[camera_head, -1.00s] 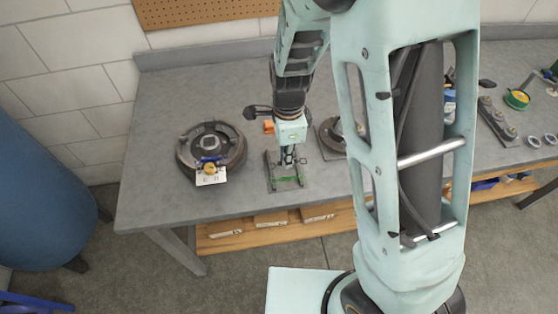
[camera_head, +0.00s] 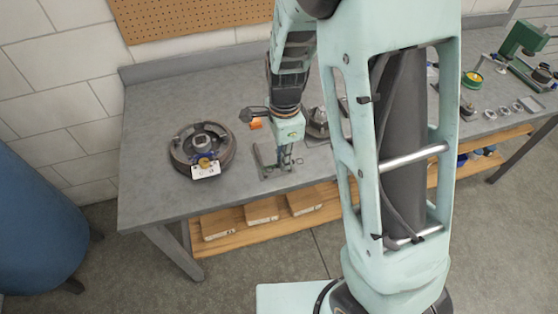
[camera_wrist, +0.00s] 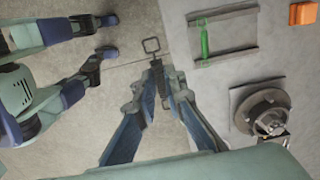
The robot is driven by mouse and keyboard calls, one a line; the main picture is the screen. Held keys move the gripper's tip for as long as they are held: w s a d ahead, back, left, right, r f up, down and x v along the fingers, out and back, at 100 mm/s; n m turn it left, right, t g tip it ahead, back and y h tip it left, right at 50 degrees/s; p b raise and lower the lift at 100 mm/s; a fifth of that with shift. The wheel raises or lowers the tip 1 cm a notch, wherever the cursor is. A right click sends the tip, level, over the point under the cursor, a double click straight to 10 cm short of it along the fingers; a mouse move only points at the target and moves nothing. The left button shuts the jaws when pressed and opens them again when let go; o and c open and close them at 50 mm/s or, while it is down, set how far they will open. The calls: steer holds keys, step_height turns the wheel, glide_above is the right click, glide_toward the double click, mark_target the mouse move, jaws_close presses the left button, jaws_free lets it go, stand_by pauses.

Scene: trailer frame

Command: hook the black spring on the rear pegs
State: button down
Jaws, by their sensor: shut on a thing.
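My gripper (camera_wrist: 160,75) has blue fingers closed on the black spring (camera_wrist: 157,66) in the wrist view. A square wire loop at the spring's end sticks out beyond the fingertips. In that view the spring lies over the floor, just outside the bench edge. In the head view my gripper (camera_head: 285,163) is at the right part of the rack (camera_head: 264,157), and the held spring is too small to make out. I cannot clearly make out the rear pegs.
A round drum assembly (camera_head: 186,147) with a white tag sits left of the rack. An orange block (camera_head: 255,124) lies behind the rack. A dark hub (camera_wrist: 262,107) on a plate stands beside it. Cartons (camera_head: 262,211) lie on the lower shelf. The bench's left front is clear.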

steer(key=shift+s+r, duration=0.1)
steer(key=shift+r, duration=0.1)
steer(key=shift+d+r, duration=0.1)
steer(key=shift+r, duration=1.4)
